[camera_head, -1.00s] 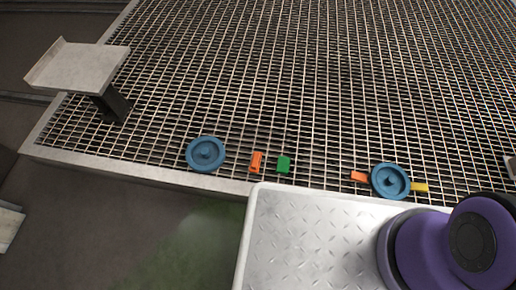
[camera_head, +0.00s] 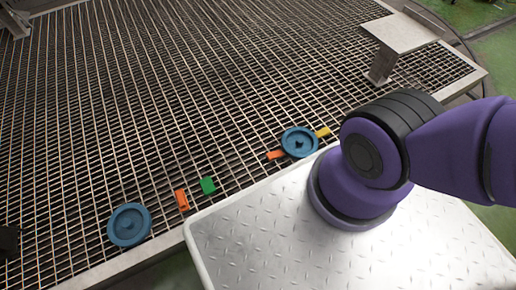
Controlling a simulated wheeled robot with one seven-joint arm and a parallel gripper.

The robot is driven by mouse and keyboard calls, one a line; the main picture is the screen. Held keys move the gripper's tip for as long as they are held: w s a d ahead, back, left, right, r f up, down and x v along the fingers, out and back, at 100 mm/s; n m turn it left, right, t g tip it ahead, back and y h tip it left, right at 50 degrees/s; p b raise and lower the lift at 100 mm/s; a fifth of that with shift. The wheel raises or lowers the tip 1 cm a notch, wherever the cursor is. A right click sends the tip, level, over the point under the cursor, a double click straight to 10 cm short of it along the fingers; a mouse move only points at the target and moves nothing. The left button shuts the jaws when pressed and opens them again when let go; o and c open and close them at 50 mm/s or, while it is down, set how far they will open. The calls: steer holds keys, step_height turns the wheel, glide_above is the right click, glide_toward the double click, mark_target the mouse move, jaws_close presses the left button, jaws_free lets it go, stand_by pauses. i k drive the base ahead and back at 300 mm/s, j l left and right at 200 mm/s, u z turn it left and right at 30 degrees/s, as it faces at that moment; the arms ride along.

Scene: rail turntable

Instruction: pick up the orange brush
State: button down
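Two small orange things lie on the metal grating. One orange block-like thing (camera_head: 182,200) lies between a blue round disc (camera_head: 129,224) and a green block (camera_head: 208,185). The other orange piece (camera_head: 275,155) lies at the left side of a second blue disc (camera_head: 299,142). Both are too small for me to tell which is the brush. My purple arm shows at the right, but my gripper is outside the picture.
A yellow piece (camera_head: 323,132) lies at the right side of the second disc. The grating (camera_head: 150,110) is otherwise largely clear. A grey raised plate on a post (camera_head: 401,33) stands at the upper right. My silver tread-plate base is in front.

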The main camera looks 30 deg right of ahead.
mark_target(183, 205)
steer(key=k+j, duration=0.6)
steer(key=k, duration=0.2)
